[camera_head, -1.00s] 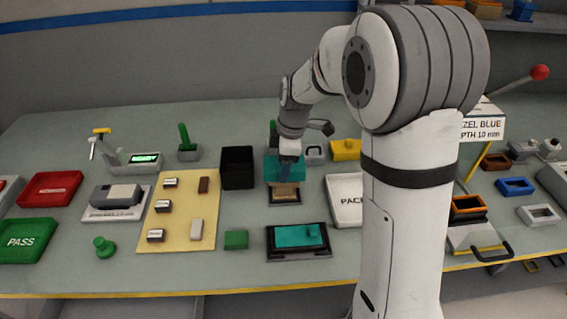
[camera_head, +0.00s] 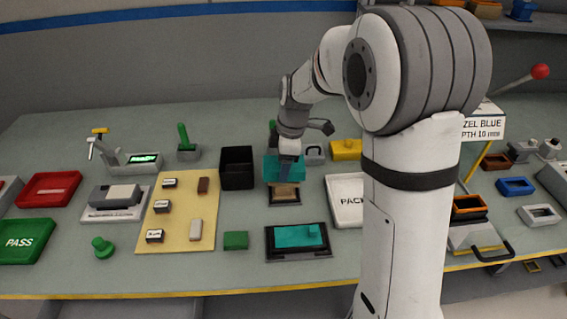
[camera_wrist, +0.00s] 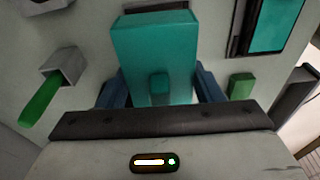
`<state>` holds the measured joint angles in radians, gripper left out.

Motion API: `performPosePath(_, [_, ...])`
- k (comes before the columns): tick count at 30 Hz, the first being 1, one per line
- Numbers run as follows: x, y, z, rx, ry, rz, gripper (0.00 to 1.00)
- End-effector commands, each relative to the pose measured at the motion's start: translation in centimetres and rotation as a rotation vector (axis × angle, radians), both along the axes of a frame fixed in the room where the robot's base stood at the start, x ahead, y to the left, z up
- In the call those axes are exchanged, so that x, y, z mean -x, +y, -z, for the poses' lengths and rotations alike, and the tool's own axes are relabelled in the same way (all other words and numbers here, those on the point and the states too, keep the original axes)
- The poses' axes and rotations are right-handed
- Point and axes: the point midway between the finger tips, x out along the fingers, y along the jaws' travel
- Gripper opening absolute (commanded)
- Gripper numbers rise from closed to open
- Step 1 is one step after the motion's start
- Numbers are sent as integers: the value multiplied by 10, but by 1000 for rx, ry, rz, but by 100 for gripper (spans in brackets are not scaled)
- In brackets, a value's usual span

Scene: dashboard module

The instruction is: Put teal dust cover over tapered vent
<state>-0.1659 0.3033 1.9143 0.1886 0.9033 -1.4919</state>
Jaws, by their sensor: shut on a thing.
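My gripper (camera_head: 288,160) is shut on the teal dust cover (camera_head: 271,168) above the middle of the bench. In the wrist view the cover (camera_wrist: 155,42) is a box shape with a small teal knob, and the blue fingers (camera_wrist: 160,88) stand at either side. A tan piece in a dark frame (camera_head: 285,192) lies just in front of and below the cover in the head view, partly hidden by it. I cannot tell for sure that this is the tapered vent, nor whether the cover touches it.
A dark tray (camera_head: 271,252) with a teal plate (camera_head: 297,236) lies nearer the front edge. A black open bin (camera_head: 237,168) stands left of the cover, a white pack tray (camera_head: 345,190) right. A small green block (camera_head: 236,240) is at the front. Bare bench lies between.

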Motion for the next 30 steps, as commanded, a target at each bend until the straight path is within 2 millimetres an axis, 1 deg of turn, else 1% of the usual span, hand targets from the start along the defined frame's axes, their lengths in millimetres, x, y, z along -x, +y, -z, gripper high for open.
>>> performPosePath(11, [0, 0, 1, 0, 0, 0, 38])
performPosePath(30, [0, 0, 17, 0, 0, 0, 38])
